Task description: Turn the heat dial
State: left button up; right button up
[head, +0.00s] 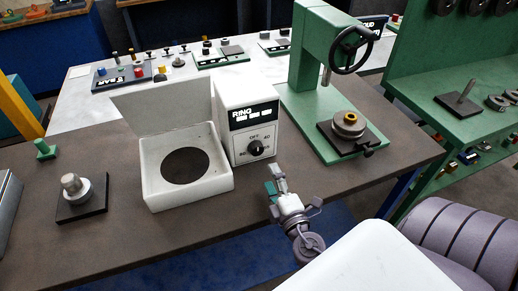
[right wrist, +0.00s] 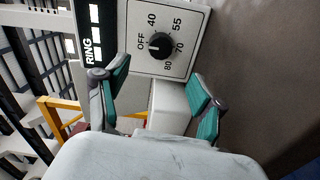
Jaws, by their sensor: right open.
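The heat dial (head: 256,148) is a round black knob on the white front panel of the control box (head: 236,116) labelled RING. It also shows in the right wrist view (right wrist: 160,46), ringed by OFF, 40, 55, 70 and 80. Its pale mark seems to point toward OFF. My right gripper (head: 276,180) is in front of the panel, below and right of the dial. In the right wrist view its teal-padded fingers (right wrist: 158,71) are spread, empty and apart from the dial, which lies beyond the gap between them. My left gripper is not in view.
An open white box (head: 152,195) with a dark round plate adjoins the control box on the left. A green press (head: 305,75) with a handwheel stands to the right. A metal piece on a dark base (head: 80,205) sits at left. The brown bench front is mostly clear.

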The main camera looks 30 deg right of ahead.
aim_at(258, 153)
jog(key=p+x, duration=0.2)
jog(key=x, duration=0.6)
jog(key=shift+w+p, duration=0.2)
jog(key=shift+p, duration=0.15)
jog(key=shift+w+d+f, duration=0.1)
jog(key=shift+w+d, duration=0.05)
jog(key=shift+w, duration=0.5)
jog(key=shift+c, duration=0.3)
jog(key=c, duration=1.1)
jog(key=shift+f+n+b, duration=0.1)
jog(key=shift+n+b, duration=0.3)
jog(key=shift+n, duration=0.5)
